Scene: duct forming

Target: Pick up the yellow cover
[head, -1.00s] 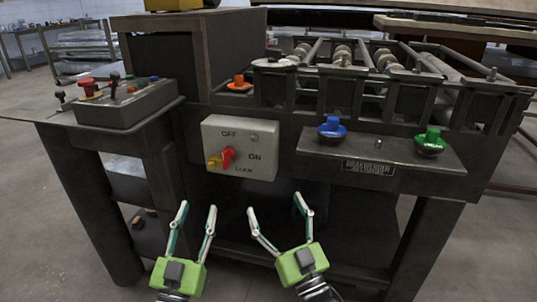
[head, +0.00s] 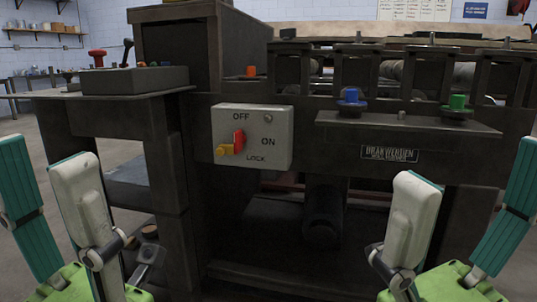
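No yellow cover can be made out for sure in the head view now. A small yellow piece (head: 228,150) sits beside the red knob on the grey switch box. My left gripper (head: 42,155) is at the lower left, its fingers apart and empty. My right gripper (head: 474,168) is at the lower right, also open and empty. Both are in front of the machine, apart from it.
The grey switch box (head: 280,135) is on the machine's front. A control panel (head: 130,80) with a red button and levers stands at left. Blue (head: 352,98) and green (head: 457,104) knobs sit on the right ledge (head: 400,124). An orange knob (head: 251,71) is near the cabinet.

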